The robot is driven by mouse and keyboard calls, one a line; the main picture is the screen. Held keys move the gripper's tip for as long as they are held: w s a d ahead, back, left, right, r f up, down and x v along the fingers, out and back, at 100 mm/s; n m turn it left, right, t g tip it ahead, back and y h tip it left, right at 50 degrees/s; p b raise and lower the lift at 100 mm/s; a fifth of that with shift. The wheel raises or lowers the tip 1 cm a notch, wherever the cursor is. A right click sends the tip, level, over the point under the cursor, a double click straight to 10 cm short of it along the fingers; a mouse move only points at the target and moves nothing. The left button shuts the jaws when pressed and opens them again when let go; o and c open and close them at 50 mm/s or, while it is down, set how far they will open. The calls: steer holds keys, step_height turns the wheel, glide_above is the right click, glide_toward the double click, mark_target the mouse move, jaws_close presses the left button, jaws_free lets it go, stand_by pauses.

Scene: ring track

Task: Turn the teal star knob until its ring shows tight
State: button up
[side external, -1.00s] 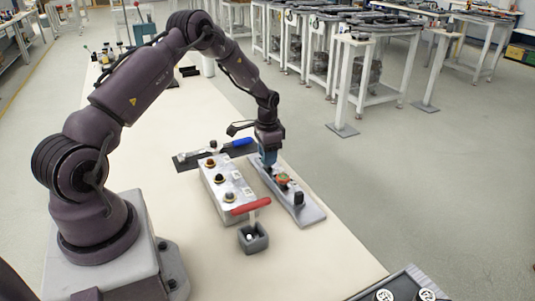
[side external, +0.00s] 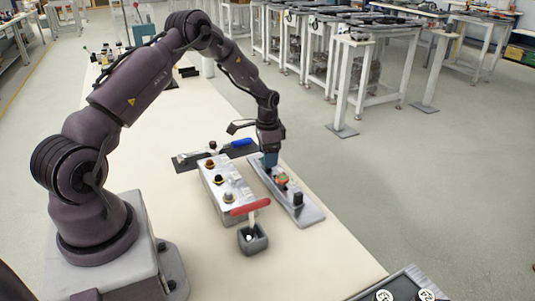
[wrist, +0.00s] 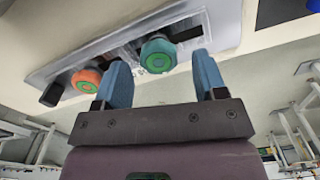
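The teal knob (wrist: 158,55) shows in the wrist view with a green ring on its face. It sits on a metal plate (wrist: 215,28). My gripper (wrist: 163,62) is open, with one blue finger on each side of the teal knob. A gap shows at the right finger; the left finger is close to the knob, and I cannot tell whether it touches. In the side view my gripper (side external: 270,160) is low over the far end of the plate (side external: 312,213) and hides the teal knob.
An orange knob (wrist: 87,79) with a green ring is beside the left finger; it also shows in the side view (side external: 282,179). A black block (wrist: 52,95) is at the plate's end. A metal box (side external: 222,205) with several buttons and a red-handled tool (side external: 250,208) stand nearby.

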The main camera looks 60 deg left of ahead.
step_height(320, 180, up, 13)
stand_by(0.6)
steer(key=s+d+r+n+t, duration=0.1)
steer(key=s+d+r+t, duration=0.1)
steer(key=s+d+r, duration=0.7)
steer(key=s+d+r+n+t, duration=0.1)
steer(key=s+d+r+t, duration=0.2)
steer(key=s+d+r, duration=0.5)
steer(key=s+d, duration=0.6)
steer(key=d, duration=0.1)
steer(key=shift+s+r+n+t, duration=0.15)
steer(key=shift+r+n+t, duration=0.15)
steer(key=shift+r, duration=0.05)
stand_by(0.3)
